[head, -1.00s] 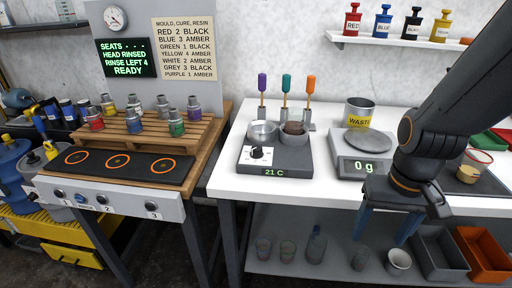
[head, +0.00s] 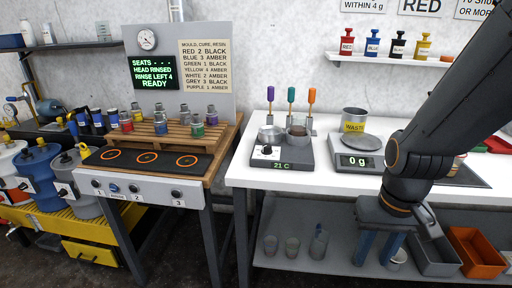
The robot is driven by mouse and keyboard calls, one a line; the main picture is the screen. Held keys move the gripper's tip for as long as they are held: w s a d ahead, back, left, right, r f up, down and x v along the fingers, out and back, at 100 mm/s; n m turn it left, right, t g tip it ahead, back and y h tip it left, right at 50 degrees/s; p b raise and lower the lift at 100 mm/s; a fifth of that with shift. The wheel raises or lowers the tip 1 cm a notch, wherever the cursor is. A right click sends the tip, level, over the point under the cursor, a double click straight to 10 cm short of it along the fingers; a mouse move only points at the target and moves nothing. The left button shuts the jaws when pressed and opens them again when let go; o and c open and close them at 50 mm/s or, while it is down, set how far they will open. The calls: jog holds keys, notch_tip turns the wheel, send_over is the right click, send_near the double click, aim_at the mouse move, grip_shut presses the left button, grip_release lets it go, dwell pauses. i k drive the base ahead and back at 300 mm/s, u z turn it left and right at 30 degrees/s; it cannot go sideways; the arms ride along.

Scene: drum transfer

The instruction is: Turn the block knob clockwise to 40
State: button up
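The dark grey heating block (head: 293,158) sits near the front left of the white table. Its knob (head: 267,150) is on the left of its sloped front, with a pointer too small to read exactly. The block's green display (head: 280,165) reads 21 C. A metal cup (head: 270,134) and a cup with brown contents (head: 298,131) sit on top of the block. My gripper (head: 378,248) points down in front of the table, right of the block and away from the knob. Its two blue fingers are apart with nothing seen between them.
A scale (head: 357,161) reading 0 g, with a WASTE pot (head: 354,124) behind it, stands right of the block. Three coloured-handled tools stand behind the block. A lower shelf (head: 335,260) holds glassware and bins. A bench with a wooden pallet (head: 178,137) is at left.

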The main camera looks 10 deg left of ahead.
aim_at(267, 148)
jog(key=u, duration=0.75)
jog(key=i, duration=0.7)
jog(key=z, duration=0.6)
